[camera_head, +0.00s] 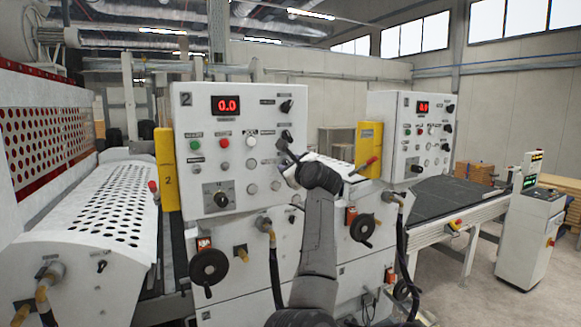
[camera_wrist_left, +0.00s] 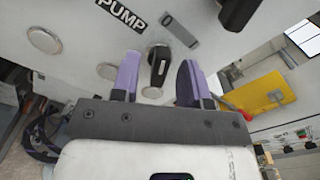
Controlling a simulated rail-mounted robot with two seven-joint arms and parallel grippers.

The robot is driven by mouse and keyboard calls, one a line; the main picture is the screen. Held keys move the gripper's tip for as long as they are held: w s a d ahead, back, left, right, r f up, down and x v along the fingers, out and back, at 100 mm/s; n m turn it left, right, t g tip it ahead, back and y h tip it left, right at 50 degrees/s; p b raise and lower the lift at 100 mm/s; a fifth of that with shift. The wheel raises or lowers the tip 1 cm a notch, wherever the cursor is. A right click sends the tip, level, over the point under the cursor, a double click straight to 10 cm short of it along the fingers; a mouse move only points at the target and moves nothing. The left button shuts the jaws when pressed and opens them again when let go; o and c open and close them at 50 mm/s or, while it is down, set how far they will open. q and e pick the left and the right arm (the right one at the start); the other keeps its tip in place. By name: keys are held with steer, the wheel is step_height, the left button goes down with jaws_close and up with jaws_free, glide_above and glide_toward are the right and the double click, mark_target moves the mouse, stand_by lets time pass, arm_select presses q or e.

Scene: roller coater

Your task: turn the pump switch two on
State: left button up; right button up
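The control panel (camera_head: 238,95) marked 2 carries two black switches near its right edge, an upper one (camera_head: 286,106) and a lower one (camera_head: 287,135). My left gripper (camera_head: 287,157) is in front of the panel's right side, just below the lower switch in the picture. In the left wrist view, the black switch (camera_wrist_left: 159,66) near the PUMP label (camera_wrist_left: 120,14) shows between the two purple fingers of my left gripper (camera_wrist_left: 158,84). The fingers are apart, with gaps on both sides of the switch. Contact is not visible. My right gripper is not in view.
Another black knob (camera_wrist_left: 239,12) is at the top of the wrist view. A second control panel (camera_head: 408,130) stands to the right. Black handwheels (camera_head: 208,268) and a yellow post (camera_head: 168,170) stick out around the first panel. A red-tipped lever (camera_head: 366,164) is right of my gripper.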

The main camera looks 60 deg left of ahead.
arm_select(q)
jaws_close()
steer(key=shift+m, duration=0.3)
steer(key=m+b, duration=0.1)
steer(key=m, duration=1)
steer(key=shift+w, duration=0.2)
steer(key=shift+m, duration=0.3)
stand_by(0.5)
jaws_free()
